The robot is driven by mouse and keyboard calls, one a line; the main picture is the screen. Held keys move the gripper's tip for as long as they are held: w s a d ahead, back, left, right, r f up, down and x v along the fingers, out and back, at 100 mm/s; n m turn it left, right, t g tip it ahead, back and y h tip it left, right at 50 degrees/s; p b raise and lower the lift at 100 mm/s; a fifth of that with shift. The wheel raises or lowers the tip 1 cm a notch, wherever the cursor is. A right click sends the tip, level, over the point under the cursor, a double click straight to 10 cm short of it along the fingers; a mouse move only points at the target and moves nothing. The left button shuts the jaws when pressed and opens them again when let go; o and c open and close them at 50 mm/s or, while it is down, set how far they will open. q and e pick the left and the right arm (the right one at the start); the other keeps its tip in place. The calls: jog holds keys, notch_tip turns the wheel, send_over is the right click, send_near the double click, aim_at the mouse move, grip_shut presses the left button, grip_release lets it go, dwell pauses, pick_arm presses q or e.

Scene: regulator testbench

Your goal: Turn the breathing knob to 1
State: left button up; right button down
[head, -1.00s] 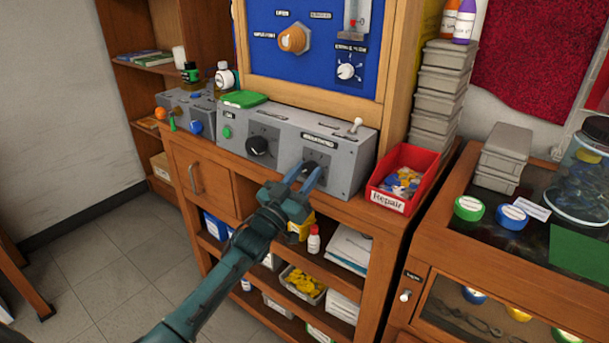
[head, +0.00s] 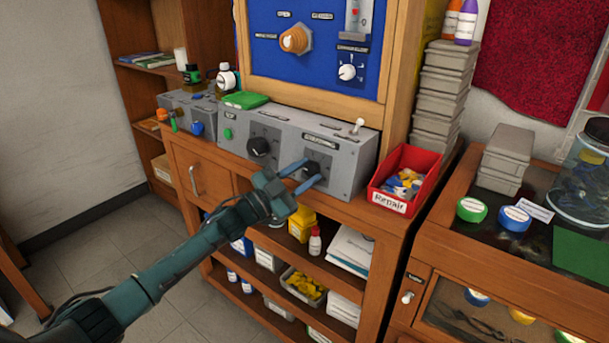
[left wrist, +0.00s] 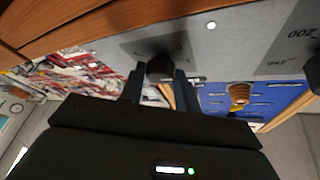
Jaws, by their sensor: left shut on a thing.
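The breathing knob (head: 312,169) is a black knob on the right part of the grey bench unit, under a dark label reading roughly "BREATHING" (head: 320,139). My left gripper (head: 301,178) reaches it from the front left, with its blue-grey fingers closed on the knob. In the left wrist view the dark knob (left wrist: 160,68) sits between the fingertips, in front of its grey scale plate. The fingers partly cover the knob, and I cannot read its setting. My right gripper is not in view.
Another black knob (head: 260,147) sits to the left on the same unit, and a toggle switch (head: 357,126) stands on its top right. A red Repair bin (head: 405,182) is just right of the unit. A blue panel (head: 325,72) rises behind. Open shelves lie below.

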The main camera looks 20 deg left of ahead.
pick_arm(q)
jog(key=shift+a+m+g+h, duration=0.15)
jog(key=shift+m+g+h, duration=0.25)
jog(key=shift+m+g, duration=1)
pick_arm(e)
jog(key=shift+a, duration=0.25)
pick_arm(q)
jog(key=shift+m+p, duration=0.3)
jog(key=shift+m, duration=0.4)
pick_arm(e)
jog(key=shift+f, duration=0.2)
pick_arm(q)
jog(key=o, duration=1)
jog(key=shift+r, duration=0.1)
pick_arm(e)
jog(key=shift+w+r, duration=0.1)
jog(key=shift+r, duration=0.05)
